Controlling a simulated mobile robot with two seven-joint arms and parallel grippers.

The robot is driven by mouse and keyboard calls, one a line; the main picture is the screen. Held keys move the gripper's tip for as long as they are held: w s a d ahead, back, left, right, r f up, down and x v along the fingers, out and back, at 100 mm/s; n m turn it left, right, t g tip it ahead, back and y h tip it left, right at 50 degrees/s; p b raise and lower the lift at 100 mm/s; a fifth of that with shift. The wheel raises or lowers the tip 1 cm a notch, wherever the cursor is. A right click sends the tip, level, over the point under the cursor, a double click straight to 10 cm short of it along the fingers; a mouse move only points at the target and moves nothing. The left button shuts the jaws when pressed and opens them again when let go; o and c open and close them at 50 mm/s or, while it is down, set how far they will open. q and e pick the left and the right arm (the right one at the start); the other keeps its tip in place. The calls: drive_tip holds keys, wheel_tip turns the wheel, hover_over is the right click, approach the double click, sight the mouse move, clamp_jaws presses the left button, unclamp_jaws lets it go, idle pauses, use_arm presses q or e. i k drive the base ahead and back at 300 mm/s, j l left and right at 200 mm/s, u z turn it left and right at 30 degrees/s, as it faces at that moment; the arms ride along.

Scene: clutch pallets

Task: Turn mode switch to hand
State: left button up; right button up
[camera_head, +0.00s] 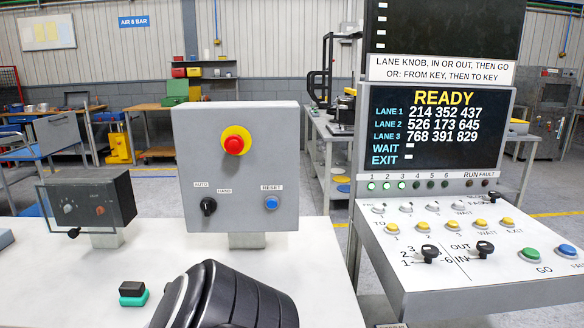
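The mode switch (208,206) is a small black knob on the lower left of a grey control box (265,130). I cannot tell for sure which label the knob points at. On the same box are a red push button on a yellow ring (236,142) and a blue RESET button (271,202). Neither gripper shows; a dark ribbed part, apparently my arm, rises at the bottom centre in front of the box.
The box stands on a white table (60,285). A dark box with knobs (88,200) stands left, and a black and green block (133,293) lies in front. A sloping panel with switches (450,280) and a READY screen (436,130) stand right.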

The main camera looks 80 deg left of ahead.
sight(208, 206)
drive_tip(key=k+l+u, duration=0.1)
drive_tip(key=u, duration=2.65)
drive_tip(key=l, duration=0.45)
drive_tip(key=k+l+u, duration=0.1)
drive_tip(key=l, duration=0.35)
